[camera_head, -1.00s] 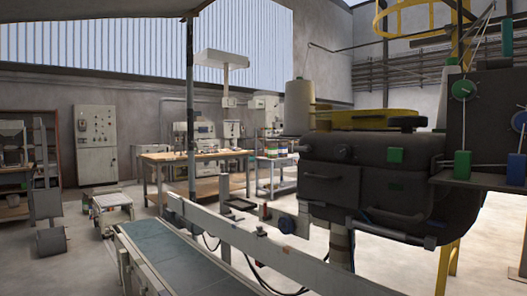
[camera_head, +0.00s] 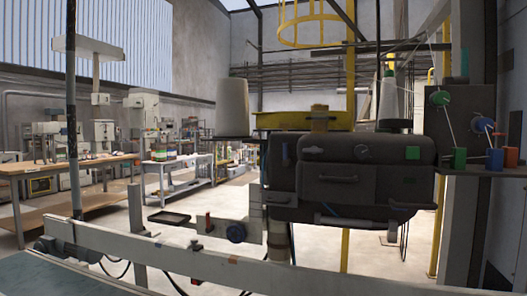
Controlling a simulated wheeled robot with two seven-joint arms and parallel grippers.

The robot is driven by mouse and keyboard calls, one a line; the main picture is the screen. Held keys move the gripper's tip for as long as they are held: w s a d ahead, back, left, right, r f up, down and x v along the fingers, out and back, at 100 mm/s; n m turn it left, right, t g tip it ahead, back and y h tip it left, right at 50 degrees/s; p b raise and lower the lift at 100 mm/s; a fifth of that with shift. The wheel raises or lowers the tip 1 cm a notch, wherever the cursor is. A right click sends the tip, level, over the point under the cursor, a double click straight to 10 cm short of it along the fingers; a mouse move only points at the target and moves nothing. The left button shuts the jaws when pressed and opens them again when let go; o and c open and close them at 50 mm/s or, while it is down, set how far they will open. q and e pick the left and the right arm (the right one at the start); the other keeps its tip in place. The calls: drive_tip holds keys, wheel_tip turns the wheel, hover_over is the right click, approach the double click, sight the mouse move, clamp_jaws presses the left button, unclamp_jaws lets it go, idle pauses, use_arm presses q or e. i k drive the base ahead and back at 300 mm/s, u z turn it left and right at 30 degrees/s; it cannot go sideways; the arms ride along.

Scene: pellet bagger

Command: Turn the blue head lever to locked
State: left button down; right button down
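Neither of my grippers is in view.
A pale rail (camera_head: 190,262) crosses the front, with a conveyor belt (camera_head: 40,278) at lower left. Workbenches (camera_head: 60,168) stand at left. Open floor shows behind the rail.

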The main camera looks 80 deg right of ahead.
sight(287, 162)
drive_tip(key=z, duration=1.05)
drive_tip(key=i, duration=1)
drive_tip(key=z, duration=1.2)
